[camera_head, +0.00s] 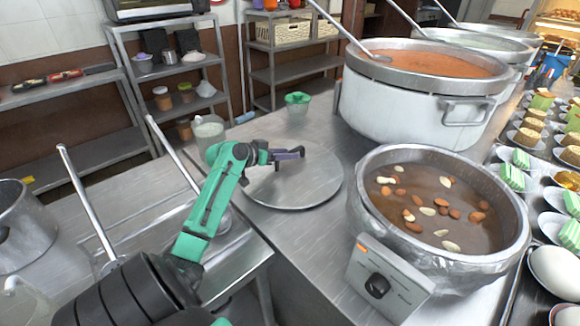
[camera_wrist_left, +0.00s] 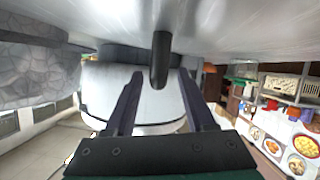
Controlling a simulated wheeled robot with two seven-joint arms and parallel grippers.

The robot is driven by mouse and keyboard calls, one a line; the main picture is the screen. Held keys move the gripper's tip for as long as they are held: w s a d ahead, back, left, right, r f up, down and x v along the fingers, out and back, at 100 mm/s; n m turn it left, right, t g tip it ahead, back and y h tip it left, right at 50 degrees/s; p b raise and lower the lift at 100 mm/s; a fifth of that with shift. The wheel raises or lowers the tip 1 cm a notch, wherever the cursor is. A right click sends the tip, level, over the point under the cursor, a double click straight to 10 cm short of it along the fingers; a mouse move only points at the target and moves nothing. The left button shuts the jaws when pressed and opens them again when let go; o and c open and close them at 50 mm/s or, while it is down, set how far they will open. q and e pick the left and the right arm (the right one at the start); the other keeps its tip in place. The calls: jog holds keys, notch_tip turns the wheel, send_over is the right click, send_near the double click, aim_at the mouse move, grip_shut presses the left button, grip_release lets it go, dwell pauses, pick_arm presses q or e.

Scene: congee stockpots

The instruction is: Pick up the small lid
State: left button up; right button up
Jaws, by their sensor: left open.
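The small lid (camera_head: 300,188) is a flat, round steel disc lying on the metal counter, left of the pot with nuts. My left gripper (camera_head: 291,154), on a green arm, is over the lid's far part. In the left wrist view, its two dark fingers (camera_wrist_left: 160,76) are spread apart. A dark upright knob (camera_wrist_left: 161,58), apparently the lid's handle, shows between the fingertips, with gaps on both sides; I cannot tell how deep it sits between them. In the head view the knob is not clear behind the gripper. My right gripper is not in view.
A pot of brown soup with nuts (camera_head: 378,222) stands right of the lid, with a large steel pot (camera_head: 400,108) behind it. A glass jar (camera_head: 208,133) and a green-rimmed cup (camera_head: 297,106) stand beyond the lid. Ladle handles rise at the left.

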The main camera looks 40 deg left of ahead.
pick_arm(q)
jog(key=shift+x, duration=1.15)
jog(key=shift+s+r, duration=0.1)
grip_shut()
dwell(0.4)
